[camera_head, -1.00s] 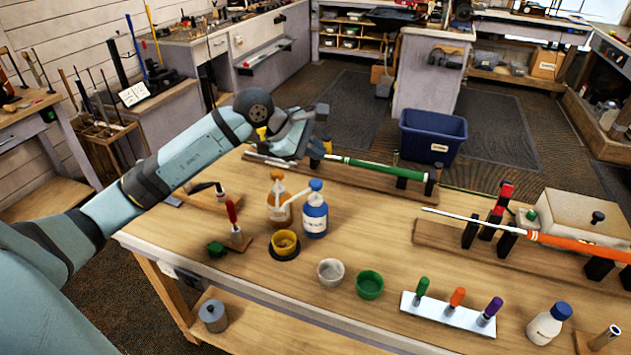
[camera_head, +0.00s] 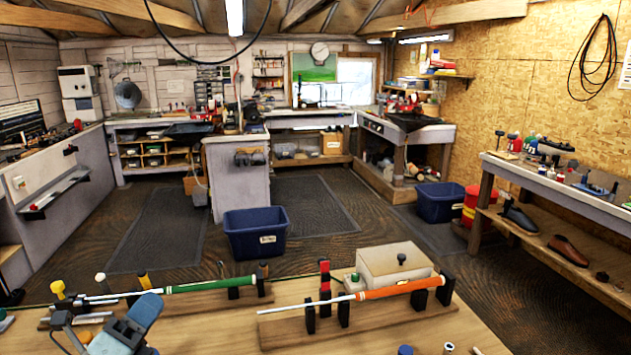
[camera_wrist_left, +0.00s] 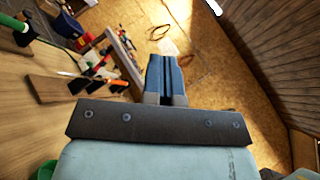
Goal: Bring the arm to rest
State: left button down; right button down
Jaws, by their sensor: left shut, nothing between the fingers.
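My left gripper (camera_head: 112,335) shows at the lower left of the head view, over the near workbench. In the left wrist view its two blue-grey fingers (camera_wrist_left: 166,72) are closed together with nothing between them. A club with a green grip (camera_head: 210,286) lies on a wooden stand beyond the gripper. A club with an orange grip (camera_head: 395,288) lies on another stand to the right. Most of the left arm is below the head view. My right gripper is in neither view.
The workbench (camera_head: 240,338) runs along the bottom of the head view. A beige box (camera_head: 378,267) stands behind the orange-gripped club. A blue bin (camera_head: 256,240) stands on the floor beyond, with another blue bin (camera_head: 440,208) farther right. Open floor lies between the benches.

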pick_arm(q)
jog(key=s+a+f+n+g+y, duration=0.35)
jog(key=f+n+y, duration=0.35)
jog(key=n, duration=0.4)
jog(key=s+a+f+n+g+y, duration=0.25)
jog(key=s+f+n+y, duration=0.3)
jog(key=f+n, duration=0.4)
jog(key=s+d+f+n+g+h, duration=0.1)
jog(key=s+d+f+n+g, duration=0.3)
jog(key=s, duration=0.4)
jog(key=s+d+f+n+g+h, duration=0.2)
jog(key=s+f+n+g, duration=0.2)
jog(key=s+g, duration=0.4)
jog(key=w+d+f+m+t+h+p, duration=0.1)
jog(key=w+d+f+t+p, duration=0.3)
jog(key=f+t, duration=0.4)
jog(key=shift+w+d+f+h+p, duration=0.35)
jog(key=shift+w+d+f+h, duration=0.35)
jog(key=shift+d, duration=0.7)
jog(key=shift+s+m, duration=0.1)
jog(key=shift+m, duration=0.15)
